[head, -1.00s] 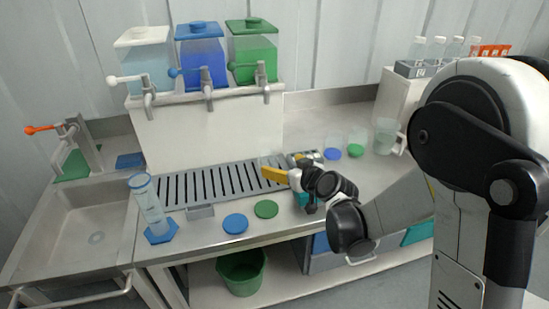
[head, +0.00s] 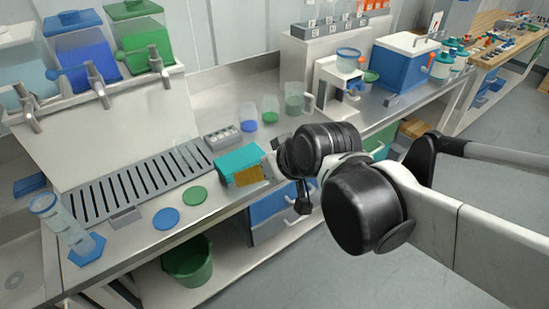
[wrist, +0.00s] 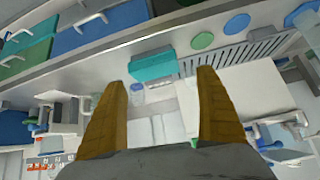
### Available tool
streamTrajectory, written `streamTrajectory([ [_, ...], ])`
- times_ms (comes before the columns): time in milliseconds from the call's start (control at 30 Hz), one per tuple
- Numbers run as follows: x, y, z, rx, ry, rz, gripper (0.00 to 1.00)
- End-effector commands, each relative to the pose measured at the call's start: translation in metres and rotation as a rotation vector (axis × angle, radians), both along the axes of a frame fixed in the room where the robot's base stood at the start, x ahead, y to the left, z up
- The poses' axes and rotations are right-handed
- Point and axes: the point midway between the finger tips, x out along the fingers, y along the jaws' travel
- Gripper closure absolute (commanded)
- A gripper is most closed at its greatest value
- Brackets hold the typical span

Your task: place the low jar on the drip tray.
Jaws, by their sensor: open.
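The drip tray (head: 97,199) is a long slotted grey metal grate on the counter below the tap dispensers; it also shows in the wrist view (wrist: 262,47). Two small clear vessels stand on the counter right of the tray, one blue at its base (head: 249,119) and one green at its base (head: 270,112). I cannot tell for sure which is the low jar. My gripper (head: 249,177) is at the counter's front edge by a teal box (head: 240,160), apart from both vessels. In the wrist view its yellow fingers (wrist: 161,78) are spread wide with nothing held.
A clear jug (head: 294,101) stands beyond the vessels. A grey rack (head: 221,138) sits between tray and vessels. Blue (head: 166,218) and green (head: 194,195) discs lie in front of the tray. A tall cylinder (head: 55,219) stands left. A faint clear shape near the tray's right end is unclear.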

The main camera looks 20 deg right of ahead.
Motion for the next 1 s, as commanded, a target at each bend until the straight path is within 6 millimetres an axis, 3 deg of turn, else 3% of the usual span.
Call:
streamTrajectory([
  [33, -0.021, -0.010, -0.002, -0.013, 0.026, -0.034, 0.17],
  [100, -0.044, -0.023, -0.005, -0.028, 0.058, -0.082, 0.17],
  [300, -0.080, -0.043, -0.011, -0.053, 0.105, -0.163, 0.17],
  [1000, -0.083, -0.045, -0.012, -0.055, 0.109, -0.172, 0.17],
])
